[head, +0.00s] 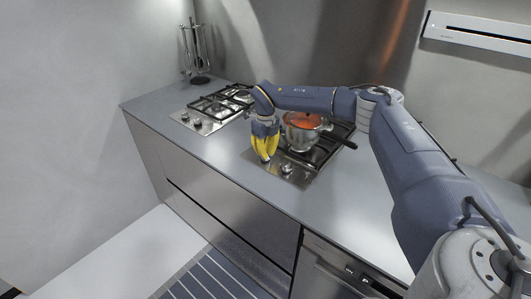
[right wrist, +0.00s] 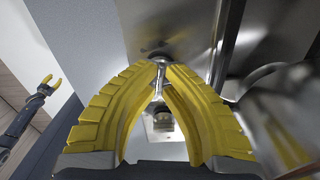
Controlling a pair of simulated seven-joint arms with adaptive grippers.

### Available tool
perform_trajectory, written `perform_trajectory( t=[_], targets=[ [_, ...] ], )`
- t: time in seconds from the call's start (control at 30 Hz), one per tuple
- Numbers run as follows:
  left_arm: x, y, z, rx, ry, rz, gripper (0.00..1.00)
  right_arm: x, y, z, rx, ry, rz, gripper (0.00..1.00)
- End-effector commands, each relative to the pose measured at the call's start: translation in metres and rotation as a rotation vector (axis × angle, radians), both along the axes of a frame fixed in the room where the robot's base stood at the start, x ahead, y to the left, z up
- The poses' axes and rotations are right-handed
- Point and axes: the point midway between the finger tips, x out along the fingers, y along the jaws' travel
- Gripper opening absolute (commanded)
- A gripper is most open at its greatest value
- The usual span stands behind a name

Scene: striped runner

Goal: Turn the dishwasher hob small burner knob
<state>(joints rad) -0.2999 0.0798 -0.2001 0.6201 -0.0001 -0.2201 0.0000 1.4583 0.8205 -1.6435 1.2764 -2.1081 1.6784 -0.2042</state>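The right hob (head: 298,178) is a steel plate set in the grey counter. A small round knob (head: 286,169) shows on its front strip, just right of my right gripper (head: 265,158). That gripper points down at the strip's left end, its yellow fingers hiding what is beneath. In the right wrist view the fingertips (right wrist: 161,66) come close together around a small metal knob (right wrist: 158,54), partly hidden by them. Another knob (right wrist: 163,118) shows between the fingers. My left gripper (right wrist: 51,83) shows small at the left there, its tips apart and empty.
A steel pot (head: 302,137) with orange-red contents stands on the right hob beside my right arm, its dark handle pointing right. The left hob (head: 205,124) is bare. A utensil stand (head: 199,78) is at the back left. Counter between the hobs is clear.

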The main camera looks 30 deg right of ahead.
Motion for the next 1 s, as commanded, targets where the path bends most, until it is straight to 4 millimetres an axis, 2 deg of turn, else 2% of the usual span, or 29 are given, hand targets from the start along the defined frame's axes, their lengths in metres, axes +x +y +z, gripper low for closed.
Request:
perform_trajectory(
  t=[0.1, 0.13, 0.3, 0.67, 0.83, 1.0],
  targets=[
    [0.000, 0.000, 0.000, 0.000, 0.000, 0.000, 0.44, 0.000, 0.000, 0.000, 0.000, 0.000, 0.000, 0.00],
    [0.000, 0.000, 0.000, 0.000, 0.000, 0.000, 0.44, 0.000, 0.000, 0.000, 0.000, 0.000, 0.000, 0.11],
    [0.000, 0.000, 0.000, 0.000, 0.000, 0.000, 0.44, 0.000, 0.000, 0.000, 0.000, 0.000, -0.001, 0.30],
    [-0.001, 0.003, 0.000, 0.003, 0.001, 0.000, 0.44, 0.000, 0.000, 0.005, 0.000, -0.001, -0.001, 0.31],
    [0.000, 0.001, 0.000, 0.001, 0.001, 0.000, 0.44, 0.001, 0.000, 0.027, -0.001, -0.003, -0.002, 0.31],
    [0.000, 0.001, 0.000, 0.001, 0.000, 0.000, 0.44, 0.001, 0.000, 0.058, 0.000, -0.004, 0.000, 0.31]
  ],
)
